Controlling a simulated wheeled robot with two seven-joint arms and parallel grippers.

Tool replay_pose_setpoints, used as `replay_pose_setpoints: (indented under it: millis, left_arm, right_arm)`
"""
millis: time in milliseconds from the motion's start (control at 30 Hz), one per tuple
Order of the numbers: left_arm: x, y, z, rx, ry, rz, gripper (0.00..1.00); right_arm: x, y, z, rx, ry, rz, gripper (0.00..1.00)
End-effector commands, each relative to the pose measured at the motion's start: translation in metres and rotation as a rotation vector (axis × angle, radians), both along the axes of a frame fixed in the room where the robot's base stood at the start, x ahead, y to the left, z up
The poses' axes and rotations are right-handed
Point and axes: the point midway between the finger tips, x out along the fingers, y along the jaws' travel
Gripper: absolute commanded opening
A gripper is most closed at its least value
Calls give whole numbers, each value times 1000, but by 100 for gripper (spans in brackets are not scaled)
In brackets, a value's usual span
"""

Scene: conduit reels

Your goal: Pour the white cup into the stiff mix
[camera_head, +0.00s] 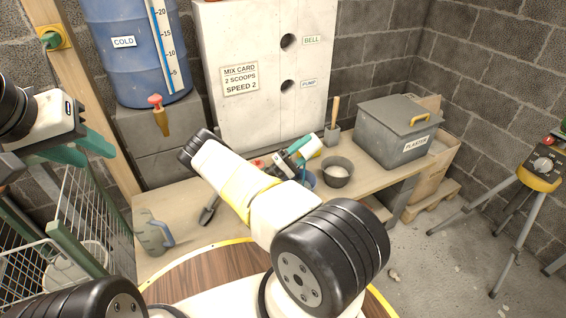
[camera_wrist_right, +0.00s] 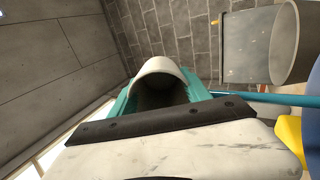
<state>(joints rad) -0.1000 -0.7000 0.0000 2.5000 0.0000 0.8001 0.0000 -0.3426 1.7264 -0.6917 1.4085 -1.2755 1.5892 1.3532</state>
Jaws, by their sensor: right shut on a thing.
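My right gripper (camera_head: 302,150) is shut on the white cup (camera_head: 309,146), above the workbench. In the right wrist view the cup (camera_wrist_right: 160,70) sits between the teal fingers (camera_wrist_right: 165,97); its pale rim shows around a dark inside, and I cannot tell what it holds. A dark bowl (camera_head: 337,177) with pale grey contents stands on the bench, right of and below the cup. A blue container (camera_head: 309,181) is partly hidden under my right arm, its contents not readable. I cannot tell which holds the stiff mix. My left gripper (camera_head: 82,148) is open and empty at the left.
A grey plaster bin (camera_head: 396,135) stands at the bench's right. A grey holder (camera_head: 333,134) with a wooden handle is behind the bowl. A wire cage (camera_head: 85,220) is near my left arm. A tripod (camera_head: 520,200) stands right.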

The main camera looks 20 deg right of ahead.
Motion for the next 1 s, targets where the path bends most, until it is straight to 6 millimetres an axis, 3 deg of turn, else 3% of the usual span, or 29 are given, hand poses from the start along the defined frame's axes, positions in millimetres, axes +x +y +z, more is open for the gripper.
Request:
replay_pose_setpoints:
  millis: [400, 467, 533, 1000]
  left_arm:
    - [0, 0, 0, 0, 0, 0, 36]
    - [0, 0, 0, 0, 0, 0, 36]
    - [0, 0, 0, 0, 0, 0, 36]
    - [0, 0, 0, 0, 0, 0, 36]
  right_arm:
    - [0, 2, 8, -35, -3, 0, 12]
    - [0, -5, -16, 80, 3, -5, 12]
    - [0, -13, -57, 268, 16, -8, 12]
    - [2, -21, -71, 469, 34, -3, 12]
